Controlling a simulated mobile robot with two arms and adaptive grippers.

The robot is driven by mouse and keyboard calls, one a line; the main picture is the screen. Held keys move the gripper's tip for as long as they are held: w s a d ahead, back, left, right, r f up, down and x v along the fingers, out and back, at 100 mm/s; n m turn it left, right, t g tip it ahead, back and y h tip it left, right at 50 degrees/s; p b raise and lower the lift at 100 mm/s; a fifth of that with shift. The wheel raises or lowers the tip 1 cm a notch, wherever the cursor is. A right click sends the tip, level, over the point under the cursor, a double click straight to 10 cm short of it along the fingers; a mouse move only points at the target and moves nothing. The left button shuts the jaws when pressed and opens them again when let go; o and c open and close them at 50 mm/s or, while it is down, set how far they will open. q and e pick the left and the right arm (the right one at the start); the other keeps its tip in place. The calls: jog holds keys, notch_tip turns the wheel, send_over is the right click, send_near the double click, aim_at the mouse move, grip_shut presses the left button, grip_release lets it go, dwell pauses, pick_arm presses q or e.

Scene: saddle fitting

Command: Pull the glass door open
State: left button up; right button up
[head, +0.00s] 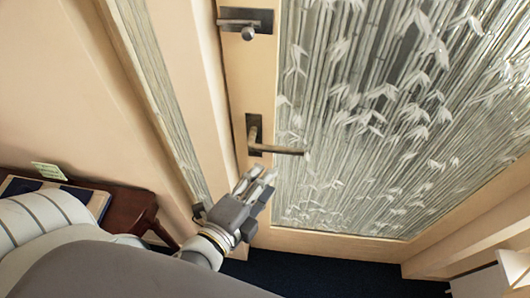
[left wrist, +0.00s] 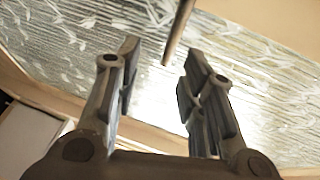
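The glass door (head: 390,110) has a pale wooden frame and a pane with a white bamboo pattern. It looks shut. A dark lever handle (head: 275,149) sticks out to the right from its plate on the door's left side. My left gripper (head: 262,180) is just below the handle in the head view, apart from it. In the left wrist view the gripper (left wrist: 158,75) has its two fingers spread with nothing between them. The end of the handle (left wrist: 177,35) shows beyond the fingertips, between them and nearer the right one. My right gripper is not in view.
A latch with a knob (head: 246,24) sits above the handle on the door frame. A dark wooden side table (head: 125,208) with a book (head: 50,190) and a small green card (head: 49,171) stands at the left by the wall. Dark floor (head: 320,274) lies below the door.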

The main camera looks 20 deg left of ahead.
aim_at(281, 153)
pick_arm(q)
jog(key=p+x, duration=0.1)
jog(key=x, duration=0.2)
jog(key=r+p+x, duration=0.1)
jog(key=x, duration=0.2)
jog(key=r+p+x, duration=0.1)
jog(key=x, duration=0.1)
jog(key=shift+w+a+f, duration=0.1)
jog(key=shift+w+f, duration=0.05)
jog(key=shift+w, duration=0.5)
jog(key=shift+w+f, duration=0.2)
jog(key=shift+w, duration=0.55)
grip_shut()
